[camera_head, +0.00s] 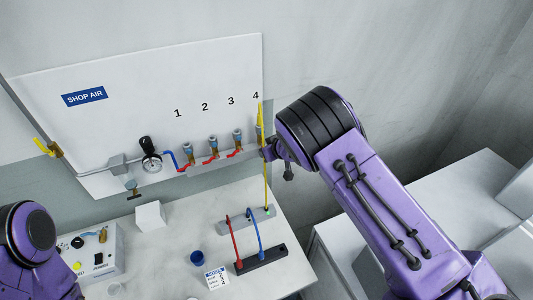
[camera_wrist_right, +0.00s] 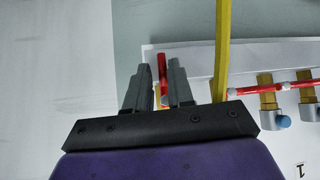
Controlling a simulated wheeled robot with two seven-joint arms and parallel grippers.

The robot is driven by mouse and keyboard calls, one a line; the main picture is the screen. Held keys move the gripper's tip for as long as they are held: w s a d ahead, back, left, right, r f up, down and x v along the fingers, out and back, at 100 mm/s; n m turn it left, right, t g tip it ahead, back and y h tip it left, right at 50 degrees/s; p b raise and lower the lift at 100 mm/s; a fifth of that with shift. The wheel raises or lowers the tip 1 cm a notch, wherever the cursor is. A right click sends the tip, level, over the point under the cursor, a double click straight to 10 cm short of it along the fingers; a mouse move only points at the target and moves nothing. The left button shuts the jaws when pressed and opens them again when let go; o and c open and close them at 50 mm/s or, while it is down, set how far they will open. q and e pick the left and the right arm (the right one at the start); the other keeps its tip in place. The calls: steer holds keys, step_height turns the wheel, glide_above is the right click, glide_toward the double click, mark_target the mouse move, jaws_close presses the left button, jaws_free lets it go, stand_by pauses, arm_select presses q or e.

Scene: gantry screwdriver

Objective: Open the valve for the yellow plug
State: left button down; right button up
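The yellow hose (camera_head: 265,180) hangs from the valve under number 4 (camera_head: 259,130) to the grey strip on the table; its table end sits near a small green light. In the right wrist view the yellow hose (camera_wrist_right: 222,50) passes just right of the fingers. My right gripper (camera_head: 268,148) is at the fourth valve, its tips partly hidden by my arm. In the wrist view my right gripper (camera_wrist_right: 160,85) is open, with a red valve handle (camera_wrist_right: 162,72) between its fingers, close to the right finger; contact is unclear. My left gripper is out of view.
Other valves with red handles (camera_head: 211,159) stand to the left on the same rail. A gauge (camera_head: 151,162) and a yellow-handled valve (camera_head: 45,147) are further left. Red hose (camera_head: 235,240) and blue hose (camera_head: 256,230) join two strips on the table. A white block (camera_head: 150,215) stands nearby.

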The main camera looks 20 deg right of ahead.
steer(key=shift+s, duration=0.15)
steer(key=b+v, duration=0.1)
steer(key=v, duration=0.9)
steer(key=shift+r+b, duration=0.15)
steer(key=shift+b, duration=0.25)
steer(key=shift+s+d, duration=0.1)
steer(key=shift+s, duration=0.05)
